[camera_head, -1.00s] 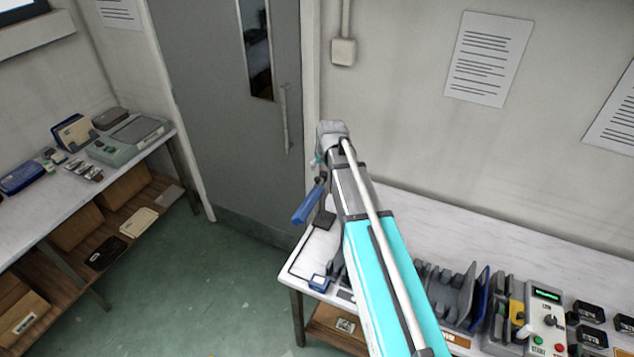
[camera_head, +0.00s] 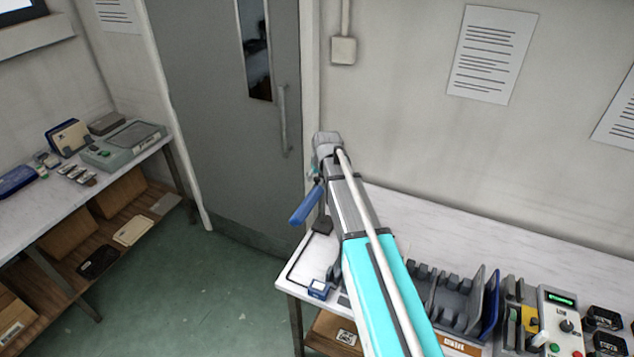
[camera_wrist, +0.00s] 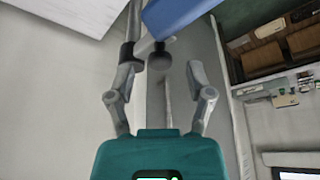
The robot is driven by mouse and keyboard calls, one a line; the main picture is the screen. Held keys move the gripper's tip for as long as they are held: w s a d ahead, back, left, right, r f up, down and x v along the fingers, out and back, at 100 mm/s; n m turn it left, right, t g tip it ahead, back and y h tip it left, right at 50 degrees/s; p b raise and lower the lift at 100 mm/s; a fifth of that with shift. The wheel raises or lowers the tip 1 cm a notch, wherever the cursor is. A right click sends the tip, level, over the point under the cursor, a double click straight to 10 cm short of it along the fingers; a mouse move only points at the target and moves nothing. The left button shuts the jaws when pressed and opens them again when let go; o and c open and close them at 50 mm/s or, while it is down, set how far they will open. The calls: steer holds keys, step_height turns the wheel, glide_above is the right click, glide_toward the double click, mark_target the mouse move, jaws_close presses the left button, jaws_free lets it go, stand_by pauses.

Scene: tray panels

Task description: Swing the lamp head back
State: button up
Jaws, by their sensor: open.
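The lamp head (camera_head: 305,206) is a blue elongated block at the left end of the right bench, tilted and partly behind my arm. In the wrist view the blue lamp head (camera_wrist: 180,12) fills the top middle. A dark round knob (camera_wrist: 159,60) on a pale bracket shows just below it. My gripper (camera_wrist: 160,72) is open, with one grey finger on each side of the knob in the picture. I cannot tell how deep the knob sits between the fingers, and no grip on it shows. In the head view my arm hides the gripper's fingers.
The right bench (camera_head: 470,213) holds a grey slotted rack (camera_head: 450,300) and a control box (camera_head: 562,320) with buttons. A small blue item (camera_head: 319,289) lies near its left edge. A grey door (camera_head: 215,130) stands behind. Another bench (camera_head: 45,200) is at left, with clear floor between.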

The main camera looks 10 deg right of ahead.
steer(key=shift+w+f, duration=0.2)
steer(key=shift+f, duration=0.2)
steer(key=shift+c, duration=0.3)
jaws_close()
